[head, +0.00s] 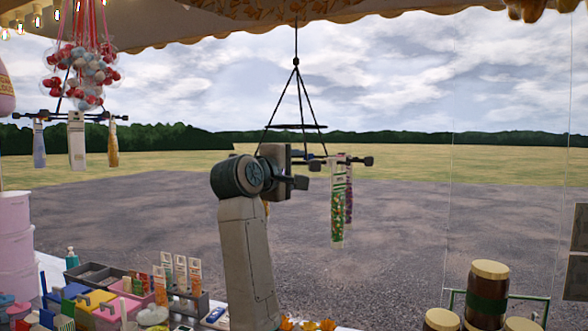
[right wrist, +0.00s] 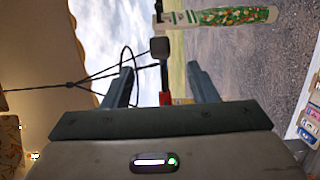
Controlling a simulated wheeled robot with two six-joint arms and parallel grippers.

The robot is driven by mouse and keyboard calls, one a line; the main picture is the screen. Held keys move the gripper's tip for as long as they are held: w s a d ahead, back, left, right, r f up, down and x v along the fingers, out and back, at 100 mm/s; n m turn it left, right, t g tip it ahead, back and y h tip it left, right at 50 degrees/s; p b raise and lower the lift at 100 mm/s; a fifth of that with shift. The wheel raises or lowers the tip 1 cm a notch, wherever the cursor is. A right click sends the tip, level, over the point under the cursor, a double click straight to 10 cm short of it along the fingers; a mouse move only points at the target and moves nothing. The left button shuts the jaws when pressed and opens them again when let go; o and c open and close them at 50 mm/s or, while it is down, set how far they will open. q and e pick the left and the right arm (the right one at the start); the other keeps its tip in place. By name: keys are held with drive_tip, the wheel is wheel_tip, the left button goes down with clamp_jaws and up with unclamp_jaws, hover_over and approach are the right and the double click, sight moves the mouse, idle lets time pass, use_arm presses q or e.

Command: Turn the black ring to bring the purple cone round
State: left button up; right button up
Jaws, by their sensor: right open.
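The black ring (head: 300,127) hangs on cords, with dark knobbed arms below it. A clear cone bag with green, red and white sweets (head: 337,212) hangs from its right side. The purple cone (head: 349,190) hangs just behind that bag, partly covered. My right gripper (head: 298,168) is open at the ring's near left part and hides some of it. In the right wrist view, a dark knob (right wrist: 160,47) and its arm lie in line with the gap between the open fingers (right wrist: 161,86); contact cannot be told. My left gripper is not in view.
Another hanger (head: 70,117) with several cones hangs at the left, below red and white balls (head: 83,72). The counter holds colourful boxes (head: 95,300) and upright packets (head: 180,272) at the left, and a brown jar (head: 487,296) at the right. Air right of the ring is clear.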

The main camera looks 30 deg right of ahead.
sight(313, 166)
drive_tip(key=p+x, duration=0.2)
drive_tip(key=x, duration=0.3)
drive_tip(key=shift+w+d+r, duration=0.1)
drive_tip(key=shift+d, duration=0.2)
drive_tip(key=shift+b+x, duration=0.35)
drive_tip(key=shift+x, duration=0.65)
drive_tip(key=shift+w+d, duration=0.35)
drive_tip(key=shift+d, duration=0.25)
